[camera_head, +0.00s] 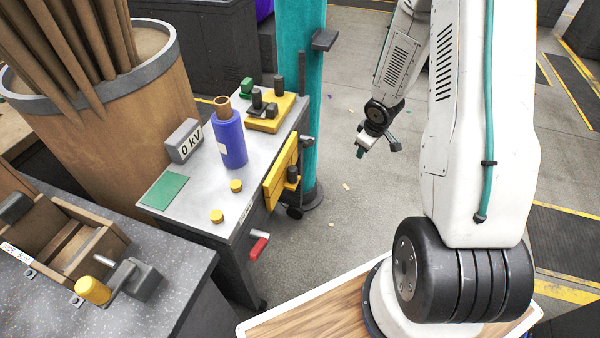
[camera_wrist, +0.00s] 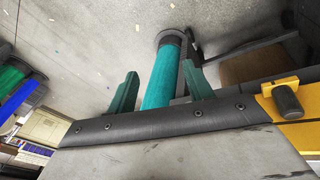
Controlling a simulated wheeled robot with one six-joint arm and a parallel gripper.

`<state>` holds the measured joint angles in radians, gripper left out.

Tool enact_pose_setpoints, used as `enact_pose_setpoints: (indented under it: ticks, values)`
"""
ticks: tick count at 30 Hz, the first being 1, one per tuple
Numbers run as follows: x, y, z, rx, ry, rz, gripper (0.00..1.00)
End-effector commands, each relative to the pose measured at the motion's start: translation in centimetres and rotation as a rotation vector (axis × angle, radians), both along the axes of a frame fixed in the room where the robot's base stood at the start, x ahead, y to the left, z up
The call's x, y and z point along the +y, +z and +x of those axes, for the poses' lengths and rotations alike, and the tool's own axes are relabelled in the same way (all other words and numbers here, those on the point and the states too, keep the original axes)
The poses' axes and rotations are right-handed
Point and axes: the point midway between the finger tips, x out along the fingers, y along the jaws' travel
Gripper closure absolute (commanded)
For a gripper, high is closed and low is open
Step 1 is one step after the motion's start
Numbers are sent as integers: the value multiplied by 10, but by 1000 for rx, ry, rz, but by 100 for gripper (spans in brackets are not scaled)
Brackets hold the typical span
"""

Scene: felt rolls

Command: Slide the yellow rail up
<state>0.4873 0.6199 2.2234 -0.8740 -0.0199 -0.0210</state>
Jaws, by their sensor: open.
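The yellow rail (camera_head: 277,183) is mounted slanting on the right side of the grey cart, with a dark knob (camera_head: 292,175) on it. My gripper (camera_head: 377,148) is in the air to the right of the rail, clear of it. Its two teal fingers show in the wrist view (camera_wrist: 162,90), apart, with nothing held between them. The teal column stands behind that gap. A yellow piece with a dark knob (camera_wrist: 287,101) shows at the right edge of the wrist view; I cannot tell whether it is the rail.
The grey cart top (camera_head: 197,202) carries a blue bottle (camera_head: 230,140), a "0 kV" box (camera_head: 185,141), yellow buttons and a yellow block (camera_head: 268,115). A teal column (camera_head: 302,80) rises behind the cart. A red handle (camera_head: 259,247) hangs below the rail. Floor between cart and arm is open.

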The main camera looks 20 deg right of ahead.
Motion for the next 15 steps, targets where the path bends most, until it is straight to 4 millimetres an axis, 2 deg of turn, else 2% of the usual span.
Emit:
enact_pose_setpoints:
  ticks: [1,3,6,8,11,15]
  values:
    - [2,-28,5,-31,54,44,48]
    - [12,-58,15,-103,144,115,48]
    - [36,-95,25,-226,279,251,48]
    - [56,-112,26,-314,360,353,48]
    - [93,-122,23,-471,483,541,48]
    - [132,-107,10,-678,611,794,48]
